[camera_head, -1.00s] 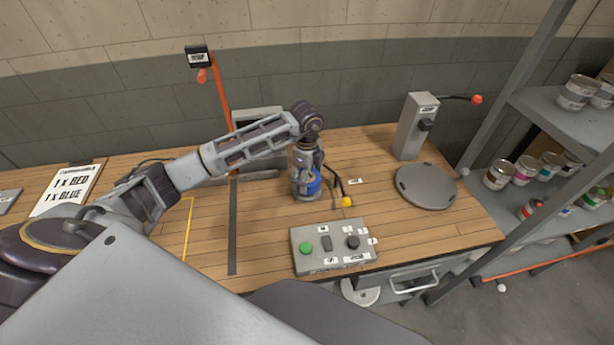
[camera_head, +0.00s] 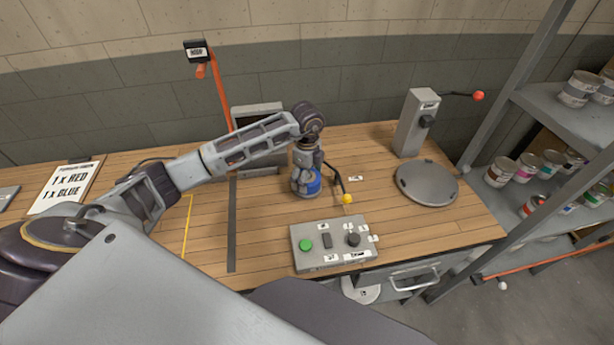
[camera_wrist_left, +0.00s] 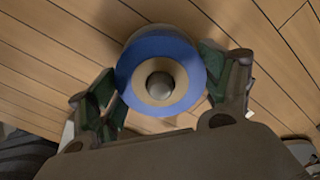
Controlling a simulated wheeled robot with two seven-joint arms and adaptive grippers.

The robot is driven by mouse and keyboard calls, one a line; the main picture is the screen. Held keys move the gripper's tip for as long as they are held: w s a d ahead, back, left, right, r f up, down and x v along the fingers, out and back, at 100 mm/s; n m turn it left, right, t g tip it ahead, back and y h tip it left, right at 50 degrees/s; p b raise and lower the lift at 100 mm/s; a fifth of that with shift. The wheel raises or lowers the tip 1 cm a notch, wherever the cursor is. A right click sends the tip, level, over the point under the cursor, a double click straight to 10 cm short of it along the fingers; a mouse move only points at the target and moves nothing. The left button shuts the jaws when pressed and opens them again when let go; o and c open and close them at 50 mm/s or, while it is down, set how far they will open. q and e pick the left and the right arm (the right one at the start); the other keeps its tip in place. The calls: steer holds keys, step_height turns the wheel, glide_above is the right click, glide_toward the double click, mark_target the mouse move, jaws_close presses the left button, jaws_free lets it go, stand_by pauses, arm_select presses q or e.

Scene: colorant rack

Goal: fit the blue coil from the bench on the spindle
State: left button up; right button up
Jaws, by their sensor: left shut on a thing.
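The blue coil (camera_head: 313,184) is low over the bench, between the fingers of my left gripper (camera_head: 305,182). The left wrist view shows it from above as a blue ring (camera_wrist_left: 160,45) with a tan core. My left gripper (camera_wrist_left: 163,90) is shut on it, with one green-padded finger at each side. A round grey end, which looks like the spindle (camera_wrist_left: 160,85), shows inside the core's hole. I cannot tell how far down the coil sits around it. The spindle is hidden in the head view. My right gripper is not in view.
A lever with a yellow knob (camera_head: 347,198) is just right of the coil. A button panel (camera_head: 335,245) is in front. A round grey lid (camera_head: 427,183) and a grey post (camera_head: 413,125) are to the right, before a shelf of cans. A sign (camera_head: 66,187) lies left.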

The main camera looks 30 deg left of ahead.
arm_select(q)
steer(key=shift+f, duration=0.25)
steer(key=o, duration=1.1)
step_height(320, 180, up, 12)
stand_by(0.5)
stand_by(0.6)
